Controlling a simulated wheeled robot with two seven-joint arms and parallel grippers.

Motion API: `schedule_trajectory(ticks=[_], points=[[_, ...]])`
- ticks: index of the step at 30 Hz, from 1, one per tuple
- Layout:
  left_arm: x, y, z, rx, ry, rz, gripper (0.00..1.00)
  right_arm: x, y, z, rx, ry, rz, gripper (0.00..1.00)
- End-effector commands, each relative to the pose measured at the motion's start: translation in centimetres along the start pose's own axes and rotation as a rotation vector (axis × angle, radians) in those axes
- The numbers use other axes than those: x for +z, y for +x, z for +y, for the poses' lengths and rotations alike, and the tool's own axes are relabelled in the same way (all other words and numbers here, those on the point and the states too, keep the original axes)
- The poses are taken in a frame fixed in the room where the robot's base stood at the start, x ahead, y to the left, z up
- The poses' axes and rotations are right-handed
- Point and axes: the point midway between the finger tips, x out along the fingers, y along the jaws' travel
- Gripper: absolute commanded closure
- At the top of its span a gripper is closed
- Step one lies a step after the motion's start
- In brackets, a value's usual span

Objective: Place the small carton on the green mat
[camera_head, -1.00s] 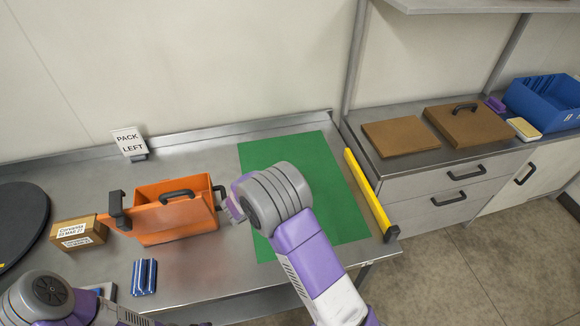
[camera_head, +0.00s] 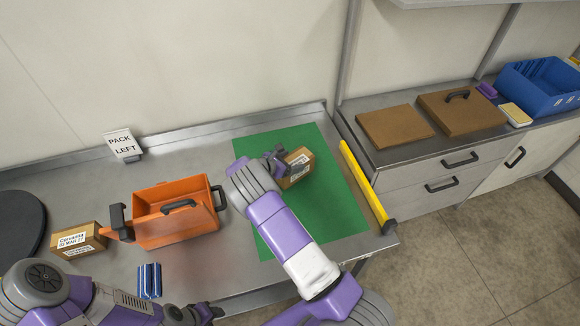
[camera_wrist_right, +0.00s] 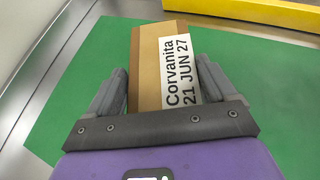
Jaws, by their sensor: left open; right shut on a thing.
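My right gripper (camera_head: 282,166) is shut on a small brown carton (camera_head: 298,167) over the far middle part of the green mat (camera_head: 325,210). In the right wrist view, the carton (camera_wrist_right: 148,60) sits between both fingers, and its white label reads "Corvanita 21 JUN 27". I cannot tell whether it touches the mat. A second carton (camera_head: 90,238), its label apparently reading "03 MAR 27", stands at the left beside the orange tote. My left gripper (camera_head: 205,314) is open and low at the bottom edge of the head view, partly cut off.
An orange tote (camera_head: 180,231) with black handles stands left of the mat. A blue rack (camera_head: 149,281) lies in front of it. A "PACK LEFT" sign (camera_head: 122,143) stands behind. A yellow bar (camera_head: 362,180) runs along the mat's right side. Most of the mat is clear.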

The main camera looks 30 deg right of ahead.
Motion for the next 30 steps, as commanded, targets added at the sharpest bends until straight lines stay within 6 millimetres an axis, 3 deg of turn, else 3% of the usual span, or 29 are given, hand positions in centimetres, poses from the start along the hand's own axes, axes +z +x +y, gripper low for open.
schedule_trajectory(ticks=[5,16,17,19,30], points=[[0.0,0.1,0.0,0.000,0.000,0.000,0.57,-2.2,1.2,0.0,0.000,-0.002,-0.002,0.61],[0.0,0.5,-0.2,0.000,0.000,0.001,0.57,-2.7,1.5,0.0,0.001,0.000,-0.001,0.61],[0.0,0.4,-0.1,0.000,0.000,0.001,0.57,-2.7,1.4,0.0,0.000,0.000,0.001,0.11],[0.0,0.3,-0.1,0.000,0.000,0.001,0.57,-2.7,1.4,0.0,0.000,-0.001,0.001,0.00],[0.0,0.1,0.0,0.000,0.000,0.001,0.57,-2.4,0.6,0.1,0.003,0.000,0.001,0.00]])
